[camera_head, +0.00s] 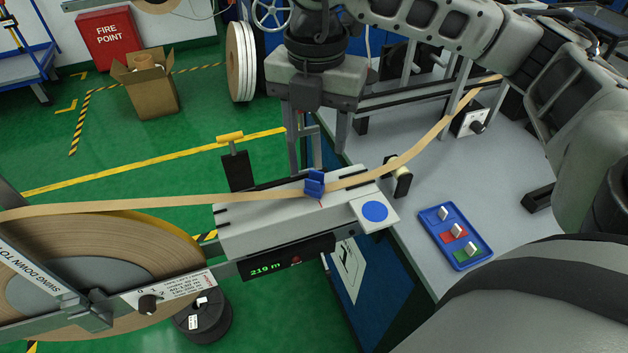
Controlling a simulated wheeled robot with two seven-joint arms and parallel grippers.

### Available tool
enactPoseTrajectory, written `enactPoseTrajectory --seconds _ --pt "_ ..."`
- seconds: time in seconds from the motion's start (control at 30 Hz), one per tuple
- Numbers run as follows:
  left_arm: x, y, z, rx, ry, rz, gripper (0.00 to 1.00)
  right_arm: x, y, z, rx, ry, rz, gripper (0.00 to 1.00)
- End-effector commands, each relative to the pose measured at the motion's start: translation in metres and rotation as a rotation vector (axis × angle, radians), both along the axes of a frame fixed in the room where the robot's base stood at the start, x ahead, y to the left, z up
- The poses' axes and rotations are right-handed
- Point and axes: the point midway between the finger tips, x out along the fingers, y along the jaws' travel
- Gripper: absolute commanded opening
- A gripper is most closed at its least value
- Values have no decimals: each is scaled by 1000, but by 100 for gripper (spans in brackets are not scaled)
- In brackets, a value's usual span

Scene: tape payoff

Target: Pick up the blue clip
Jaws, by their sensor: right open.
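The blue clip (315,184) sits on the tan tape (260,197) where the tape crosses the top of a grey box (270,227). It looks upright and grips or straddles the tape; I cannot tell which. My right gripper (317,145) hangs above and slightly behind the clip, pointing down. Its fingers are apart and nothing is between them. It looks clear of the clip. My left gripper is not in view.
A large tape reel (110,265) stands at the left. A yellow-topped lever (233,160) rises behind the box, and a round blue button (375,211) is at its right end. A blue tray (434,222) with small pieces lies on the grey bench (420,190).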

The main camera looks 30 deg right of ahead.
Motion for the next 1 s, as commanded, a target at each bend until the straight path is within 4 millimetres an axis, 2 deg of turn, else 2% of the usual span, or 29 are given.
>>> enactPoseTrajectory --seconds 0.1,0.43,0.7,0.97,1.0 --pt "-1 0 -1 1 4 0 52 -1 0 -22 0 4 0 53" --pt "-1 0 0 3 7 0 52 -1 1 -50 1 3 3 53" --pt "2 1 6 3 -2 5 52 0 1 -88 2 3 2 53" --pt "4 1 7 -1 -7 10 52 1 1 -93 2 -1 2 53" --pt "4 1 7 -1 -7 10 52 1 1 -93 3 0 2 50"
